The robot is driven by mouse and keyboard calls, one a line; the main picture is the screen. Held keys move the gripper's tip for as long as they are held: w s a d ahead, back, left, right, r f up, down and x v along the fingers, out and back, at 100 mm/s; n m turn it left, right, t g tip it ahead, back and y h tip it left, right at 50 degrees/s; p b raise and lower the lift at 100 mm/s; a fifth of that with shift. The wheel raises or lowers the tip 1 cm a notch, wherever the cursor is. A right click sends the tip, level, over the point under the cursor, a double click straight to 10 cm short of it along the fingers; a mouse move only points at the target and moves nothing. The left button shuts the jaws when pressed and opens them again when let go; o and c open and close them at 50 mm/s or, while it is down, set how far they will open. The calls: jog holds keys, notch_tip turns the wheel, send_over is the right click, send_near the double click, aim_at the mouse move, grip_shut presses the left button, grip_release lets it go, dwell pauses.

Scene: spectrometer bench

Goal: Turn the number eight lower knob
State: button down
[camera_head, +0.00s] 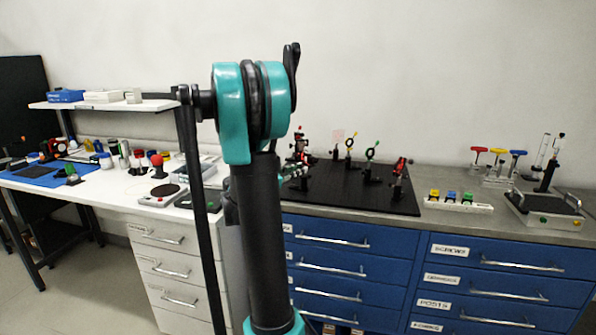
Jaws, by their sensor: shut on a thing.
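Several small optical mounts stand on a black breadboard (345,195) on the grey bench. They include one with a yellow ring (349,142), one with a green ring (371,153) and a red-topped one (400,170). A red and black mount (299,147) stands at the board's left, close to my teal and black arm. No number eight mark or lower knob can be made out at this size.
Blue drawers (420,275) stand under the bench. At right are hex keys (497,152), a white strip with coloured blocks (458,205) and a flat-topped device (545,208). A white table (110,185) with a shelf (115,106) and crowded small items stands at left.

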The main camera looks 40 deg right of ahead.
jog(key=c, duration=1.5)
grip_release()
jog(key=a, duration=0.4)
jog(key=s+a, duration=0.1)
jog(key=a, duration=0.7)
jog(key=shift+s, duration=0.2)
